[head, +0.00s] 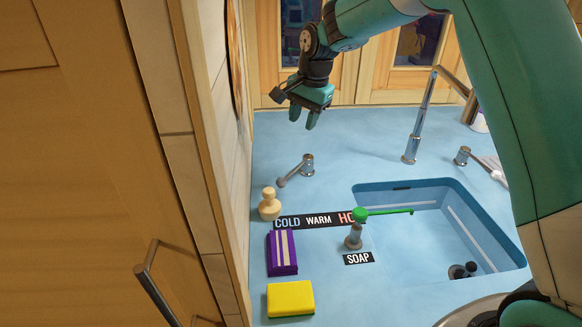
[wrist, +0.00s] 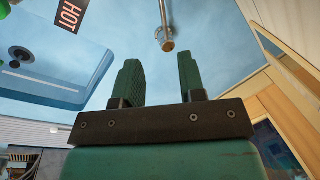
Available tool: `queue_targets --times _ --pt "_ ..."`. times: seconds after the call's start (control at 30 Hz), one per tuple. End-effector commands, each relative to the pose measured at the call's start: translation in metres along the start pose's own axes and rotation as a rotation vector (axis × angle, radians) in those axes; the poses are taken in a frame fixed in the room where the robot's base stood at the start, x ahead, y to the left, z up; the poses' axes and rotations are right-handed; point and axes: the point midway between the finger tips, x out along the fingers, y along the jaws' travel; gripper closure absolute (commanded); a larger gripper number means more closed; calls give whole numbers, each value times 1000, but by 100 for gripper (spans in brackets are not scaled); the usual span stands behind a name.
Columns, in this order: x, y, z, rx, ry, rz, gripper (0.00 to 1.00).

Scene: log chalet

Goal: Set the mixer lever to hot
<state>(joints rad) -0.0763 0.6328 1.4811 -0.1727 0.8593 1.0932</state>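The mixer lever (head: 297,170) is a short chrome post with a thin handle, on the blue counter behind the label strip. Its handle points toward the front left, to the COLD side. The strip (head: 318,221) reads COLD, WARM and HOT from left to right; the soap pump partly covers HOT. My gripper (head: 304,117) hangs in the air behind the lever, fingers down, empty and not touching it. In the wrist view the two green fingers (wrist: 160,85) stand apart, and the lever (wrist: 164,32) shows beyond the gap between them. The HOT label (wrist: 69,14) is at upper left there.
A soap pump with a green top (head: 360,213) stands in front of HOT. A wooden figure (head: 269,204), a purple pack (head: 282,253) and a yellow sponge (head: 290,299) line the left side. The tall faucet (head: 415,130) and sink (head: 400,197) are right. A wall borders the left.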

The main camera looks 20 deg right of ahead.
Motion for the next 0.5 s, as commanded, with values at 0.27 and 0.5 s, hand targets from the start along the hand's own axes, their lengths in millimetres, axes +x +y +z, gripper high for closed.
queue_targets --times 0.27,0.5 --pt "36 -2 -2 21 0 4 63" --pt "91 -2 -2 18 0 5 63"
